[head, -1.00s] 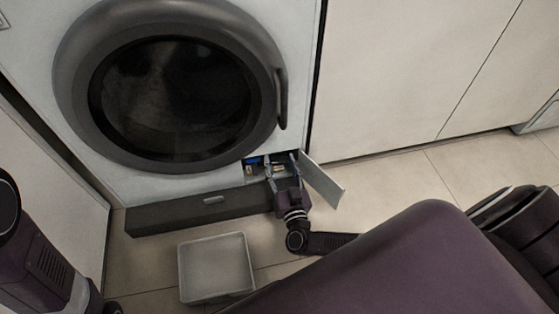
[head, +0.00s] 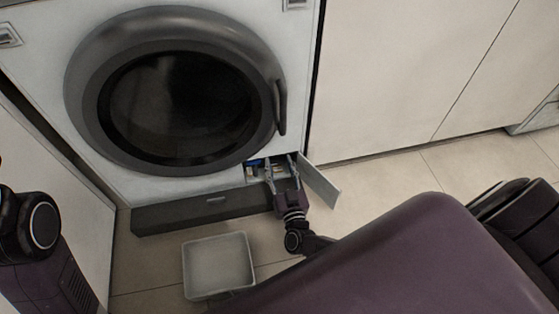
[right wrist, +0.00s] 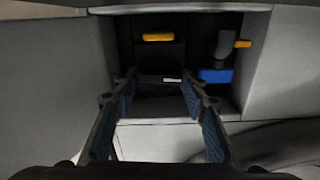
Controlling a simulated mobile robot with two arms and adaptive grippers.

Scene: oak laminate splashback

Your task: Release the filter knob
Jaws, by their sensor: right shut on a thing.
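The washing machine (head: 60,130) has an open filter compartment at its lower right. My right gripper (head: 280,162) reaches into this opening. In the right wrist view, the fingers of my right gripper (right wrist: 158,80) are set well apart, on either side of a dark filter knob (right wrist: 158,84) with a small white mark. The gripper is shut on the knob. The knob is dark against a dark recess, so its outline and turn are hard to tell. My left arm shows at the left edge of the head view; its gripper is out of view.
The open compartment flap (head: 321,186) stands out right of my gripper. A yellow part (right wrist: 158,37) and a blue part (right wrist: 216,75) sit inside the compartment. A dark plinth (head: 180,213) runs below the machine. A shallow grey tray (head: 250,262) lies on the floor in front.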

